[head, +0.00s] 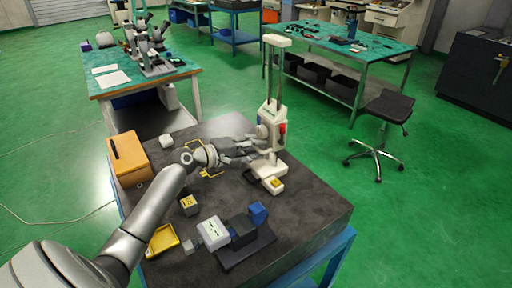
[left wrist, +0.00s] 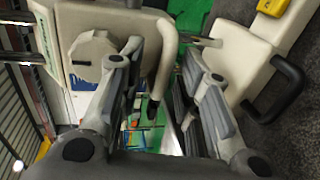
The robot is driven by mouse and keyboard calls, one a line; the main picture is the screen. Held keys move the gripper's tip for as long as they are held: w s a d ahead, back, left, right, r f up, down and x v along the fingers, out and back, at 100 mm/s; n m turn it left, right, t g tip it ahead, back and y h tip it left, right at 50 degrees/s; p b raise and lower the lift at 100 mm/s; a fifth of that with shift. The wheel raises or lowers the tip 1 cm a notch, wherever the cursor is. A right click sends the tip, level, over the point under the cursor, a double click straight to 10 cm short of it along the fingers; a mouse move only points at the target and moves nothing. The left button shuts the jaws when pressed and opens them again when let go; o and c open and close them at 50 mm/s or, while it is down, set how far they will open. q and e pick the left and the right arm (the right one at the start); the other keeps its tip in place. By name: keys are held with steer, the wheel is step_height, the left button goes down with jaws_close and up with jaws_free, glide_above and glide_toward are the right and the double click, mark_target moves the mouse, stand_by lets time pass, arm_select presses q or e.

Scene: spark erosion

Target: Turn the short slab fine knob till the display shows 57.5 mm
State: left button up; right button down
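The tall white measuring instrument (head: 270,118) stands on twin columns at the far right of the dark slab. My left gripper (head: 261,149) is beside its body. In the left wrist view, my gripper (left wrist: 163,62) has its two fingers apart, with a gap between them. A round off-white knob (left wrist: 90,56) on the instrument's body shows left of the fingers, partly covered by the left one. I cannot tell whether this is the fine knob. A curved off-white bar (left wrist: 168,57) shows between the fingertips; contact is unclear. The display reading is not legible. My right gripper is out of view.
The dark slab (head: 315,198) also holds a wooden box (head: 129,158), a yellow tray (head: 162,239), a small block (head: 189,203) and a white-and-black device (head: 213,231). A black stool (head: 390,105) stands to the right. The slab's right front part is clear.

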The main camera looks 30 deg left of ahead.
arm_select(q)
steer(key=v, duration=0.7)
steer(key=shift+s, duration=0.1)
